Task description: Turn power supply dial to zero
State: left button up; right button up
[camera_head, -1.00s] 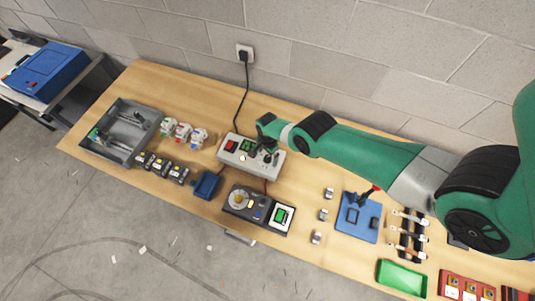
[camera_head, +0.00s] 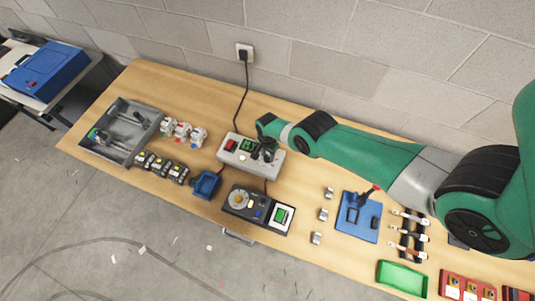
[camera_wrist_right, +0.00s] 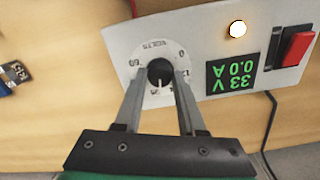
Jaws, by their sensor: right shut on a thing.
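The power supply (camera_head: 240,162) is a grey-white box on the bench below the wall socket. In the right wrist view its panel (camera_wrist_right: 200,45) shows upside down, with a round white dial scale and a black knob (camera_wrist_right: 160,72). A green display (camera_wrist_right: 231,73) reads 33 V and 0.0 A. A lit lamp (camera_wrist_right: 238,29) and a red rocker switch (camera_wrist_right: 298,47) are beside it. My right gripper (camera_wrist_right: 160,85) is shut on the knob, one finger at each side; in the head view my right gripper (camera_head: 266,153) is over the box's right part. My left gripper is out of view.
A cord runs to the wall socket (camera_head: 245,53).

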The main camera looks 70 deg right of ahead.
jog(key=n, duration=0.8)
jog(key=shift+n, duration=0.3)
jog(key=n, duration=0.8)
jog(key=o, duration=0.6)
jog(key=shift+n, duration=0.9)
jog(key=shift+c, duration=0.2)
jog(key=o, duration=0.9)
